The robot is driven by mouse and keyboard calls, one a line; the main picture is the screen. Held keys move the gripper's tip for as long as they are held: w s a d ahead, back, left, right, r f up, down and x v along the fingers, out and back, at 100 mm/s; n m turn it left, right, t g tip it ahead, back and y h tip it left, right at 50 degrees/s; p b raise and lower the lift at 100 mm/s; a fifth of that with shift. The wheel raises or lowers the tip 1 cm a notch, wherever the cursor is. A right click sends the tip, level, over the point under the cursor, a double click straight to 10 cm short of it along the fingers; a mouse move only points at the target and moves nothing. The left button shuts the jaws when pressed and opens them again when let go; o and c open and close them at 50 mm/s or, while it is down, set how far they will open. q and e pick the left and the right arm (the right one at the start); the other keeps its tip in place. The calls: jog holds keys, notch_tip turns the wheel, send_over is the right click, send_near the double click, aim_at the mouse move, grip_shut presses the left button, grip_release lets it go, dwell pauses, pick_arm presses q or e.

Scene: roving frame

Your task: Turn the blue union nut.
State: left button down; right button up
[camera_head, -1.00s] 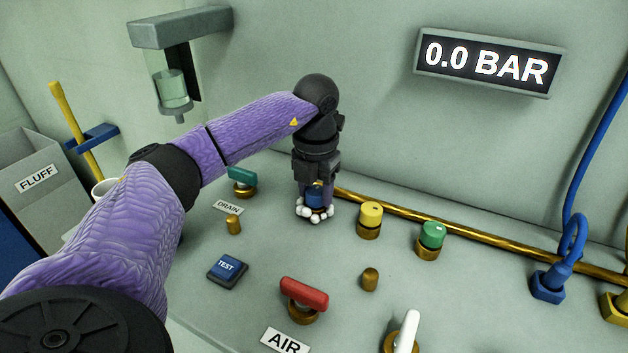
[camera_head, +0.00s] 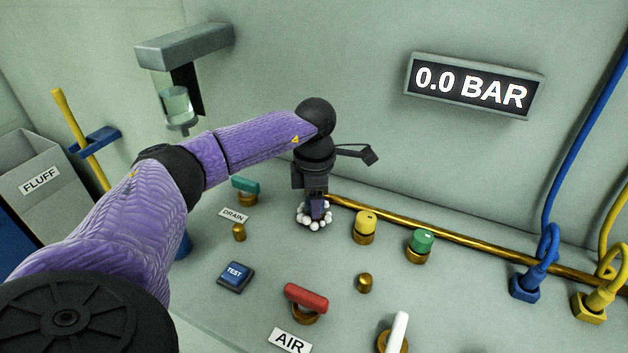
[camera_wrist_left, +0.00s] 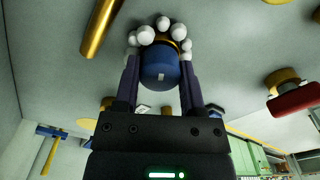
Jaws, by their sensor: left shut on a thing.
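The blue union nut (camera_head: 317,208) stands on the pale bench at the left end of the brass pipe. White ball-like blobs (camera_head: 314,222) cluster around its base. My left gripper (camera_head: 316,203) points down over the nut and is shut on it. In the left wrist view the blue nut (camera_wrist_left: 160,72) sits between the two dark fingers, with a small pale mark on its top. A brass ring shows behind it, among the white blobs. The fingers hide part of the nut in the head view. My right gripper is not in view.
Yellow (camera_head: 364,224) and green (camera_head: 421,243) caps stand right of the nut. A teal DRAIN handle (camera_head: 245,185) is to the left; a blue TEST button (camera_head: 235,276) and red AIR handle (camera_head: 305,295) are nearer. The display (camera_head: 473,86) reads 0.0 BAR.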

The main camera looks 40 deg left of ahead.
pick_arm(q)
jog(key=m, duration=0.3)
jog(key=shift+m+p, duration=0.4)
jog(key=shift+m, duration=0.9)
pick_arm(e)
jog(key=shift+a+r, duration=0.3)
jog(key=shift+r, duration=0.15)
pick_arm(q)
jog(key=shift+c, duration=0.9)
grip_release()
notch_tip(320, 180, up, 9)
jog(key=p, duration=0.2)
jog(key=shift+r+p, duration=0.2)
jog(key=shift+p, duration=0.1)
jog(key=shift+r, duration=0.3)
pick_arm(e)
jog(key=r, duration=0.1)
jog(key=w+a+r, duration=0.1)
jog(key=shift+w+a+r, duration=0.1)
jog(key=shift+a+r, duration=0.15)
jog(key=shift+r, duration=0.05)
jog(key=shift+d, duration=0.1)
